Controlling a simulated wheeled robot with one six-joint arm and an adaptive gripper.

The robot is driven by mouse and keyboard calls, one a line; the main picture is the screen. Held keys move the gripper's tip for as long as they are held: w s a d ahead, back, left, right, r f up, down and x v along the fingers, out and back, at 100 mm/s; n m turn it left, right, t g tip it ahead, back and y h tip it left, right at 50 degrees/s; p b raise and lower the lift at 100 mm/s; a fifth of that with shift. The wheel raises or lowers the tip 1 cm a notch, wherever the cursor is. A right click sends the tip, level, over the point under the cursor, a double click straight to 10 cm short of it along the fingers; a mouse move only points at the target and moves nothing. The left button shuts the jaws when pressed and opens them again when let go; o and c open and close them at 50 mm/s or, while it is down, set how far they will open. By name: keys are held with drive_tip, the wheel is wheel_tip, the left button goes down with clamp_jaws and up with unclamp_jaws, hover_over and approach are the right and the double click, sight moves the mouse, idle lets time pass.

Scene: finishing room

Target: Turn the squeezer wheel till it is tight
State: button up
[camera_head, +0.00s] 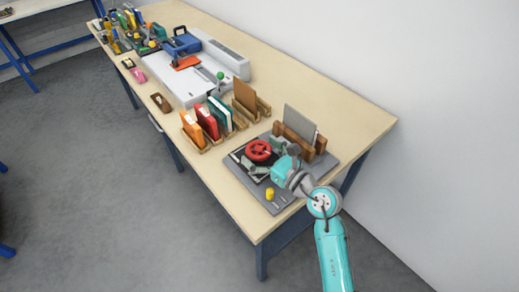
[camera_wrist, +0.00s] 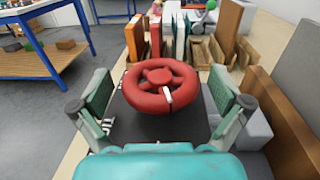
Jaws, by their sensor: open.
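The red squeezer wheel (camera_head: 259,150) is a spoked ring on a dark block near the front end of the table. In the wrist view the wheel (camera_wrist: 159,86) lies ahead, between my two fingers, with a white mark on its near right rim. My gripper (camera_wrist: 160,100) is open, one finger to the left of the wheel and one to the right. A gap shows between each finger and the rim.
The wheel's block sits on a grey base board (camera_head: 277,204) with a yellow knob (camera_head: 270,194). A wooden holder with a grey plate (camera_head: 300,122) stands close on the right. Racks with coloured books (camera_head: 207,121) stand behind. The floor left of the table is clear.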

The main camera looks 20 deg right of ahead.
drive_tip(key=c, duration=1.1)
drive_tip(key=shift+c, duration=0.2)
idle(0.4)
drive_tip(key=o, duration=1.1)
drive_tip(key=shift+o, duration=0.2)
drive_tip(key=v, duration=1.2)
